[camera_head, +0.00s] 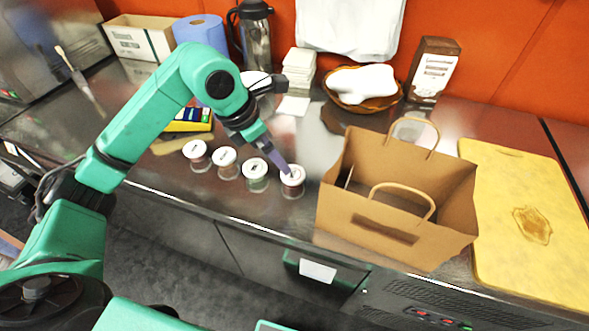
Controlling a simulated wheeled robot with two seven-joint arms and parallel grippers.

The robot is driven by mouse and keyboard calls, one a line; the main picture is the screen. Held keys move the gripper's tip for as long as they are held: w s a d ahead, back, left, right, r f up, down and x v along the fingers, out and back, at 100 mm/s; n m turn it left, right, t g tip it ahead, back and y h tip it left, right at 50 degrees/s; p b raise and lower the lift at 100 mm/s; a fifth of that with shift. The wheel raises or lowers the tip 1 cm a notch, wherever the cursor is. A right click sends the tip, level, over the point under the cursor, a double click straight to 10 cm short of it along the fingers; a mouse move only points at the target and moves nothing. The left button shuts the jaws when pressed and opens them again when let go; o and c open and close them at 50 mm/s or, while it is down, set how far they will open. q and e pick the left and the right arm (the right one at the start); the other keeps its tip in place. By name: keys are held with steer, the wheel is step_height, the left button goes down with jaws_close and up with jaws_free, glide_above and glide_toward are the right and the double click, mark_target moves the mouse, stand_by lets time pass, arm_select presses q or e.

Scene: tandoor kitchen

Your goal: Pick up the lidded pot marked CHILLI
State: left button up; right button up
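Several small clear pots with white lids stand in a row near the counter's front edge. They are a far-left pot (197,157), a second pot (227,163), a third pot (255,174) and a far-right pot (292,183). Dark marks show on the lids, but they are too small to read, so I cannot tell which says CHILLI. My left gripper (284,168) points down at the far-right pot, its tip at or just above the lid. The fingers are seen edge-on, and I cannot tell whether they touch it or are open. My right gripper is out of view.
A brown paper bag (395,205) stands just right of the pots, with a yellow board (530,225) beyond it. Behind are a basket (362,88), white napkins (299,68), a flask (255,35) and a blue roll (200,32).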

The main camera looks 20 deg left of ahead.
mark_target(292, 174)
arm_select(q)
steer(key=p+x, duration=0.3)
steer(key=x, duration=0.6)
steer(key=shift+w+d+f, duration=0.15)
steer(key=shift+d+f, duration=0.05)
steer(key=shift+d, duration=0.05)
steer(key=shift+d+f, duration=0.1)
steer(key=shift+f, duration=0.25)
steer(key=shift+w+f, duration=0.15)
steer(key=c, duration=1.2)
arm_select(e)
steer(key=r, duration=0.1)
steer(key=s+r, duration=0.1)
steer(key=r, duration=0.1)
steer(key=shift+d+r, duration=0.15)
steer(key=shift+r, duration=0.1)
